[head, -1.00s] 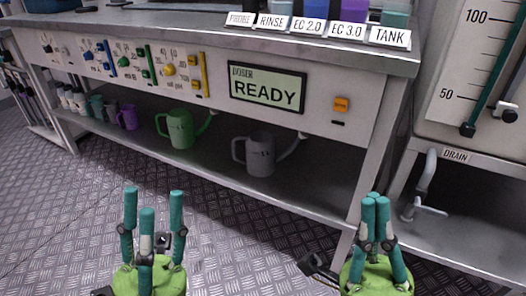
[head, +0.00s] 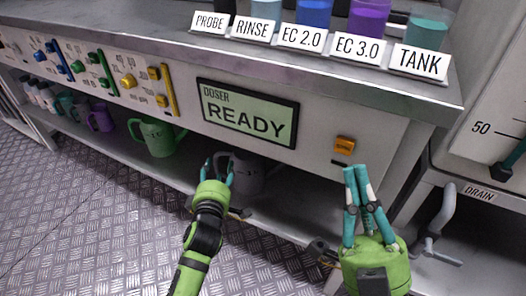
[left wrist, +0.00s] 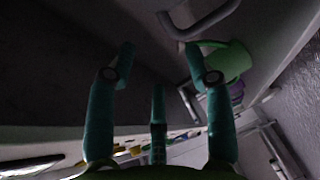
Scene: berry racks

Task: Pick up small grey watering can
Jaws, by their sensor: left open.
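A grey watering can (head: 247,176) stands on the lower shelf under the bench, partly hidden by my left gripper. My left gripper (head: 219,167) is open at the can's left side, by its handle. I cannot tell whether it touches. In the left wrist view, the open fingers (left wrist: 158,62) have nothing between them, and a grey loop handle (left wrist: 203,33) shows just beyond them. My right gripper (head: 355,170) is shut and empty in front of the bench.
A green watering can (head: 158,139) stands left of the grey one; it also shows in the left wrist view (left wrist: 230,63). Several small vessels line the shelf's far left. The bench front (head: 190,90) overhangs the shelf. A tank stand with a drain pipe (head: 440,215) is at right.

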